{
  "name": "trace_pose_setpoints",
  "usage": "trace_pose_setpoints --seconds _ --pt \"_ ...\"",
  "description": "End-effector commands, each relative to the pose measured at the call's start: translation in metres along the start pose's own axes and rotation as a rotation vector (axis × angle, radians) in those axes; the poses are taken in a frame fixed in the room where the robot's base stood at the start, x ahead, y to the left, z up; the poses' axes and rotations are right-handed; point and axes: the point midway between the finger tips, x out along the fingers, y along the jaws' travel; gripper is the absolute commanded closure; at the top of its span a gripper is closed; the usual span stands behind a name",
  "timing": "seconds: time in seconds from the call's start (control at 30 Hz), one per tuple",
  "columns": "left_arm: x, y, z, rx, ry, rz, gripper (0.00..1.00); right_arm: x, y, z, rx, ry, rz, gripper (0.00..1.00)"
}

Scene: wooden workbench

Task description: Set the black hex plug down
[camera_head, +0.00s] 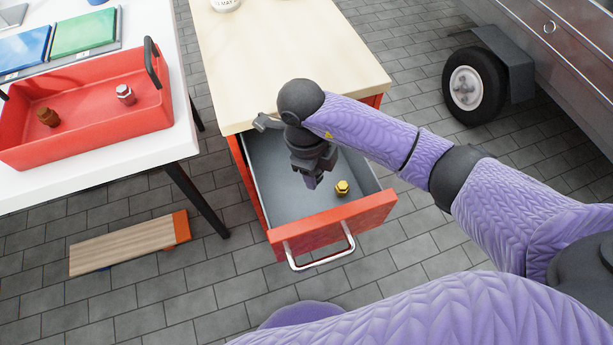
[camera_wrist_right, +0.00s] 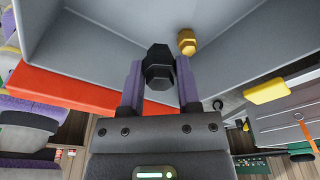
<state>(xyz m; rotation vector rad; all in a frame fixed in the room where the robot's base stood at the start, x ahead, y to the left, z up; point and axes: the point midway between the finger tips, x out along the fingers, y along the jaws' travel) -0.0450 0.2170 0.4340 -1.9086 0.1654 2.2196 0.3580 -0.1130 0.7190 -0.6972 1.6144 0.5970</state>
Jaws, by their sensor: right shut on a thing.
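The black hex plug (camera_wrist_right: 158,68) is between the fingers of my right gripper (camera_wrist_right: 160,85) in the right wrist view. My right gripper also shows in the head view (camera_head: 312,180), pointing down inside the open drawer (camera_head: 265,165). It is shut on the plug. In the head view the gripper hides most or all of the plug. I cannot tell whether the plug touches the drawer floor. A gold hex plug (camera_head: 342,188) stands in the drawer to the right of the gripper. It also shows in the wrist view (camera_wrist_right: 187,42). My left gripper is not in view.
The drawer's red front (camera_head: 335,220) has a metal handle (camera_head: 320,252). A red tote (camera_head: 85,115) on the white table (camera_head: 180,135) holds a brown plug (camera_head: 47,117) and a silver plug (camera_head: 125,94). The drawer floor left of the gripper is clear.

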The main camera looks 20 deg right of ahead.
Motion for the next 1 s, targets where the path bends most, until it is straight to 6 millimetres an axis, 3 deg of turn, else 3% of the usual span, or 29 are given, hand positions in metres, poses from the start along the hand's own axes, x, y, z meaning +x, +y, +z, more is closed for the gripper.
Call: trace_pose_setpoints --seconds 0.03,0.33,0.7,0.73,0.87,1.0 --pt "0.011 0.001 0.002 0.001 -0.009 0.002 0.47 0.019 0.001 0.002 -0.002 0.004 0.006 1.0" --pt "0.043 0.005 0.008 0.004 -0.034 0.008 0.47 0.08 0.001 0.012 -0.004 0.003 0.005 1.0" --pt "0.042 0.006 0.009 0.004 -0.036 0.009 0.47 0.081 0.0 0.012 -0.006 0.0 0.0 1.0" --pt "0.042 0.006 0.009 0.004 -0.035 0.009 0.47 0.08 0.0 0.012 -0.006 0.0 0.0 0.52" --pt "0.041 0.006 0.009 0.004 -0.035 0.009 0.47 0.08 0.0 0.012 -0.006 0.0 0.0 0.24" --pt "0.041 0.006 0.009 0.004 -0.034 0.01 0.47 0.08 0.0 0.012 -0.006 0.0 0.0 0.23"
